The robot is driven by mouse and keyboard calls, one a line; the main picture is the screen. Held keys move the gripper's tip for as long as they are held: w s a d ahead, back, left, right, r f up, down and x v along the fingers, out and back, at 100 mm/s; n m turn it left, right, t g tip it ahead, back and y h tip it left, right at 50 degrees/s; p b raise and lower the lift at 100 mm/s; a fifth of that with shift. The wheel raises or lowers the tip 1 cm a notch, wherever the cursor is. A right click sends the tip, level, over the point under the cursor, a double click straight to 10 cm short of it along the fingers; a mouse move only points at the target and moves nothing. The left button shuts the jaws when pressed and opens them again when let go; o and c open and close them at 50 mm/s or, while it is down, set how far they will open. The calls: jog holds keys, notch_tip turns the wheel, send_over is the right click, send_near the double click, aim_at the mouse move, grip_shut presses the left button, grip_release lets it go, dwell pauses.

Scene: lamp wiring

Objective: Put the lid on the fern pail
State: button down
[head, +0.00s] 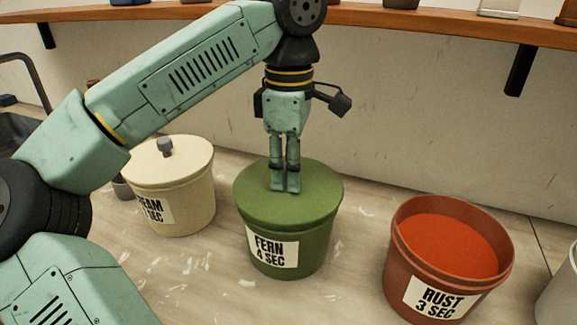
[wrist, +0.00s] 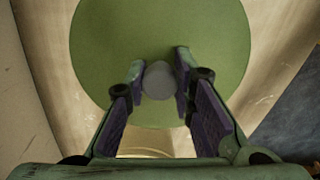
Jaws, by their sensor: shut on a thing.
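The fern pail (head: 312,248) is green with a white "FERN 4 SEC" label and stands upright in the middle of the head view. A flat round green lid (head: 318,190) covers its top and looks level and centred; I cannot tell if it is fully seated on the rim. My gripper (head: 285,188) points straight down over the lid. In the wrist view my gripper (wrist: 160,75) is shut on the lid's grey knob (wrist: 158,80), with a finger on each side. The green lid (wrist: 110,50) fills the upper middle there. In the head view the fingers hide the knob.
A cream pail (head: 190,205) with its own knobbed lid stands to the left. An open rust pail (head: 395,275) with orange-red contents stands to the right. A pale pail (head: 560,295) is cut off at the right edge. A wooden shelf (head: 440,22) runs along the wall behind.

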jog(key=shift+f, duration=0.3)
jog(key=c, duration=1.3)
grip_release()
jog(key=shift+r, duration=0.1)
